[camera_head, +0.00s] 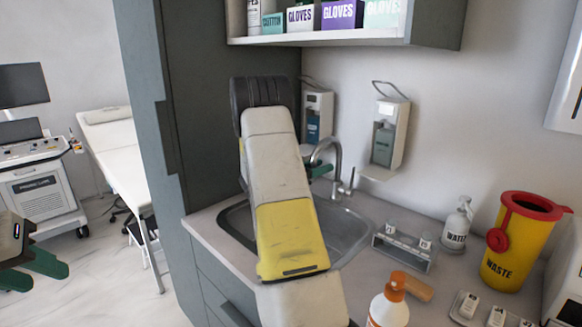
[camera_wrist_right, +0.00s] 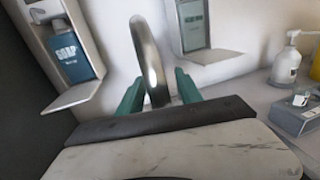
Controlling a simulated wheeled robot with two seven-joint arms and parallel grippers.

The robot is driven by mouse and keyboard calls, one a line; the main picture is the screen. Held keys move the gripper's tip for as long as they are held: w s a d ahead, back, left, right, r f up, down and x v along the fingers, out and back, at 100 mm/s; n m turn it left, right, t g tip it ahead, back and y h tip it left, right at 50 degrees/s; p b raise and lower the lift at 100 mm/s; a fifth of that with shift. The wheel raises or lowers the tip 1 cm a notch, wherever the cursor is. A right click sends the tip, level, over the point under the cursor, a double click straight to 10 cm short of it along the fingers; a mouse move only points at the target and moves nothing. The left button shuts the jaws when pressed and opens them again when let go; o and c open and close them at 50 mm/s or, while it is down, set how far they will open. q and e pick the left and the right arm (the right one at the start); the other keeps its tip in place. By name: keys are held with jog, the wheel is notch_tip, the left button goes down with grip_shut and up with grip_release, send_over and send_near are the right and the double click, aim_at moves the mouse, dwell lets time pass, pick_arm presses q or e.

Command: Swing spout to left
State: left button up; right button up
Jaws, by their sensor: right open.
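The metal spout (camera_head: 332,146) arches up over the sink basin (camera_head: 352,232) at the back of the counter. In the right wrist view the spout (camera_wrist_right: 150,62) rises between the two green fingers. My right gripper (camera_head: 318,171) is mostly hidden behind my own arm in the head view. In the wrist view the right gripper (camera_wrist_right: 159,90) is open, with one finger on each side of the spout; contact cannot be told. The tap's lever (camera_head: 348,184) stands right of the spout. My left gripper (camera_head: 34,272) is open and empty at the far left, away from the counter.
Two wall dispensers (camera_head: 390,130) (camera_head: 318,115) hang behind the sink. A clear rack (camera_head: 405,248), water bottle (camera_head: 457,225), yellow waste bin (camera_head: 515,245) and orange-topped bottle (camera_head: 390,303) stand to the right. A shelf (camera_head: 330,37) with glove boxes is above; a tall cabinet (camera_head: 225,50) is left.

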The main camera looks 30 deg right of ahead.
grip_shut()
dwell(1.4)
